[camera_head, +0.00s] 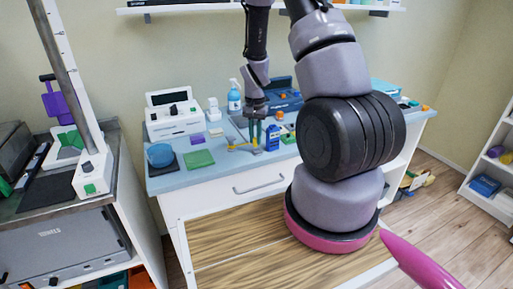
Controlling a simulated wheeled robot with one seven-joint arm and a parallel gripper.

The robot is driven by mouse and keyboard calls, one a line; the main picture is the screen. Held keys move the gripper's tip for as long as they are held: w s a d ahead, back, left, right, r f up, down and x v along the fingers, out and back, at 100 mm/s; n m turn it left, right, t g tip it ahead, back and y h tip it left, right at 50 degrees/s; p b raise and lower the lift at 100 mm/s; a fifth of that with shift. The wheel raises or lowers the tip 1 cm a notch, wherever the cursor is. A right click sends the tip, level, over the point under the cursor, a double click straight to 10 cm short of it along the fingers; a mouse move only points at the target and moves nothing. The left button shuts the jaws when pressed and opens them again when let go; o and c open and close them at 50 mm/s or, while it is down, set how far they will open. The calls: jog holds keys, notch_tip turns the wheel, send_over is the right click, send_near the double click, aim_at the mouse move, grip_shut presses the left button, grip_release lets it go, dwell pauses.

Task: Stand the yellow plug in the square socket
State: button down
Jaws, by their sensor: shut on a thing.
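My gripper (255,137) is low over the blue-topped table (220,178), pointing down, with its teal fingers close together. It is shut on a small yellow piece, which I take to be the yellow plug (256,145); it is mostly hidden by the fingers and too small to show its tilt. Other yellow and grey parts (235,147) lie just left of the fingertips. I cannot make out the square socket for certain at this size, nor whether the plug touches anything below it.
A blue pump bottle (234,99) and white device (174,117) stand behind. A green square (199,159), purple block (196,139) and blue bowl (160,155) lie left. The table's front strip is clear.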

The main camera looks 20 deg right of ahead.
jog(key=r+n, duration=0.1)
jog(key=n, duration=0.1)
jog(key=r+n, duration=0.2)
jog(key=n, duration=0.1)
jog(key=shift+s+d+r+n, duration=0.1)
jog(key=shift+d+r+n, duration=0.1)
jog(key=shift+r+n, duration=0.1)
jog(key=r+n, duration=0.1)
jog(key=n, duration=0.1)
jog(key=shift+s+r+n, duration=0.1)
jog(key=shift+s+n, duration=0.05)
jog(key=shift+n, duration=0.15)
jog(key=shift+d+f, duration=0.1)
jog(key=shift+f, duration=2.4)
jog(key=shift+f, duration=1.1)
jog(key=shift+c, duration=1.3)
grip_release()
jog(key=shift+r, duration=0.1)
jog(key=shift+r, duration=3.4)
